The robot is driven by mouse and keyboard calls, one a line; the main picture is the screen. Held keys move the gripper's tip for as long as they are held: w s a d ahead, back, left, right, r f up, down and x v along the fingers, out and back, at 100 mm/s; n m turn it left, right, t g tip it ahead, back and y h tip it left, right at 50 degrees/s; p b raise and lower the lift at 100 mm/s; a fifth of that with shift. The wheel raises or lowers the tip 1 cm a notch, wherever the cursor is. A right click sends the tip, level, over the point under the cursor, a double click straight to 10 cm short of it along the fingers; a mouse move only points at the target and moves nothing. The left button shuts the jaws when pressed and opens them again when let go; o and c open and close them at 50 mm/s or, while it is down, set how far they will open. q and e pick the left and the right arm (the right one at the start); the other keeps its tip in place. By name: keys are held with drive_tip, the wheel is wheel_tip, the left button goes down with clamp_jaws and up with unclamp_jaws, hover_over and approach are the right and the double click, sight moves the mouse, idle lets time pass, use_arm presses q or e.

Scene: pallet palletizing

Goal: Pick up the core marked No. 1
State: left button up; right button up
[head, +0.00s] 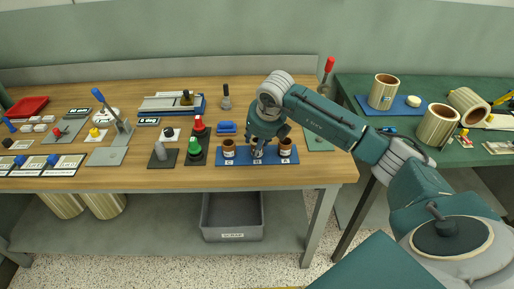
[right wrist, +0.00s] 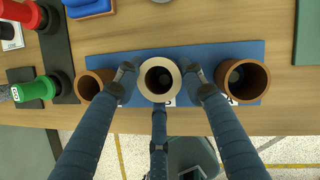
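Three short tube-like cores stand upright in a row on a blue mat (head: 240,161). In the right wrist view the left core (right wrist: 92,84) and right core (right wrist: 262,82) are brown, and the middle core (right wrist: 158,98) has a pale rim. The numbers on them are too small to read. My right gripper (right wrist: 159,80) is over the middle core, with its fingers spread to the left, right and near side of it. The fingertips look close to its wall but not clearly pressed on it. In the head view the gripper (head: 262,140) partly hides that core. My left gripper is out of view.
Red and green knobs (head: 194,146) stand on dark plates left of the mat, with a small blue block (head: 227,127) behind it. A grey bin (head: 232,215) sits below the table.

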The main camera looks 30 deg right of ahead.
drive_tip(key=shift+c, duration=1.1)
drive_tip(key=shift+d+r, duration=0.1)
